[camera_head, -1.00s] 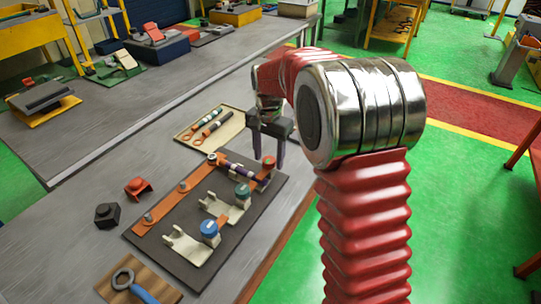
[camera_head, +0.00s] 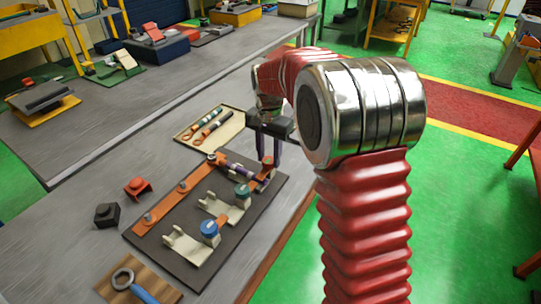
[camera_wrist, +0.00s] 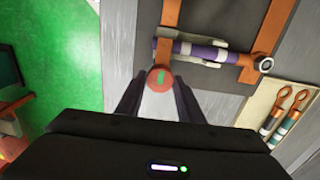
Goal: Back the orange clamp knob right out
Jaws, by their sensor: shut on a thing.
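In the head view the knob (camera_head: 268,170) is at the far right end of the dark base board (camera_head: 185,258), mostly hidden by the fingers. My gripper (camera_head: 270,158) points down over it, shut on the knob with one finger on each side. In the wrist view my gripper (camera_wrist: 157,88) shows its two dark fingers flanking the knob. How far the knob is threaded cannot be seen.
The board also bears orange straps (camera_head: 180,195) and pale cradles with a teal knob (camera_head: 242,190) and a blue knob (camera_head: 209,227). A beige tray (camera_head: 186,139) with tools lies behind. A black block (camera_head: 106,215) and a red part (camera_head: 138,187) stand left.

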